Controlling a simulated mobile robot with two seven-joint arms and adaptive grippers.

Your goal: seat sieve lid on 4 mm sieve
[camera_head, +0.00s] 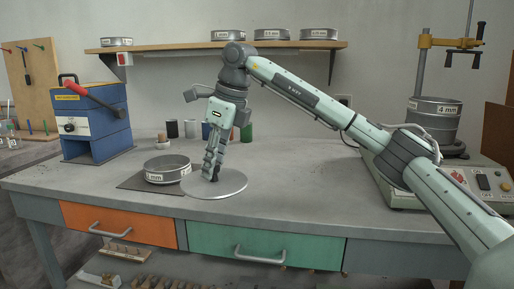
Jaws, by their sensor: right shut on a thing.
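The sieve lid (232,188) is a flat, round grey disc at the middle front of the bench. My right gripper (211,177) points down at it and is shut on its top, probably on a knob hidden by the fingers. I cannot tell whether the lid rests on the bench or hangs just above it. A sieve labelled 4 mm (433,121) stands on the shaker at the right. Another open, round sieve (167,176) sits just left of the lid; the number on its label is hard to read. My left gripper is not in view.
A dark mat (135,183) lies under the left sieve. A blue machine (95,133) with a red lever stands at the left. Several small canisters stand behind my gripper. The shaker (492,180) with its clamp column fills the right. A shelf (180,48) holds more sieves.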

